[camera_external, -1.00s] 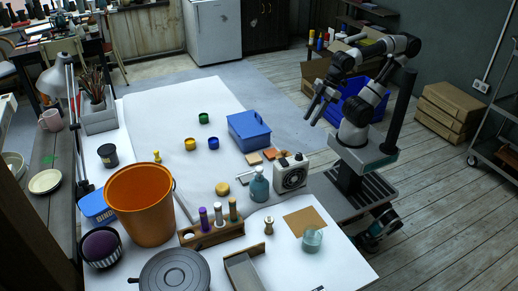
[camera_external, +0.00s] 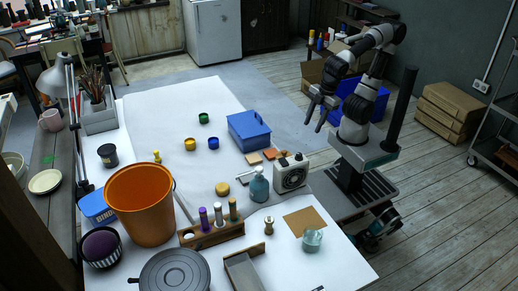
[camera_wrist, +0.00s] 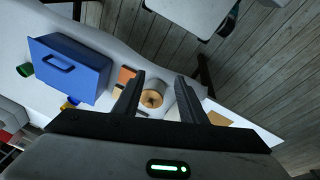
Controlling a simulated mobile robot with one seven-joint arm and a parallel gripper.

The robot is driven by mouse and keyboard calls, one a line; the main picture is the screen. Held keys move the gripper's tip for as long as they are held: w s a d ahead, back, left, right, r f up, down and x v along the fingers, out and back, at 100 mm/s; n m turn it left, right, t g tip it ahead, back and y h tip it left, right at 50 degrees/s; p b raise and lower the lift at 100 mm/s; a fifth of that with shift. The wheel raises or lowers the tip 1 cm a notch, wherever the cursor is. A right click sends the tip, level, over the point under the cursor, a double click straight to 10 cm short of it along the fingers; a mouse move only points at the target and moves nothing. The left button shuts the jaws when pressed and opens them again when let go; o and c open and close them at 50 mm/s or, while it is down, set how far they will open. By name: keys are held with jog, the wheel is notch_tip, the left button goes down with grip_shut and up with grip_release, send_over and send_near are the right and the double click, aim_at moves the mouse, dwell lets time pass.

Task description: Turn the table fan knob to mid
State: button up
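In the wrist view my gripper (camera_wrist: 160,78) has two dark fingers spread apart with nothing held. A round tan piece shows between and below them; I cannot tell whether it belongs to the fan.
A blue box (camera_external: 249,131) stands left of the fan, with orange and tan blocks (camera_external: 270,154) between them. A teal bottle (camera_external: 259,186) stands close by the fan's left side. A brown sheet (camera_external: 305,221) and a glass jar (camera_external: 312,240) are nearer the camera.

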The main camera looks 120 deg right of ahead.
jog(key=w+a+f+n+g+h+p, duration=0.1)
jog(key=w+a+n+g+h+p, duration=0.15)
jog(key=a+n+h, duration=0.35)
jog(key=n+t+h+p, duration=0.55)
jog(key=n+t, duration=0.75)
jog(key=n, duration=0.4)
send_near(299, 154)
jog(key=b+x, duration=0.3)
jog(key=x, duration=0.7)
jog(key=shift+f, duration=0.2)
grip_shut()
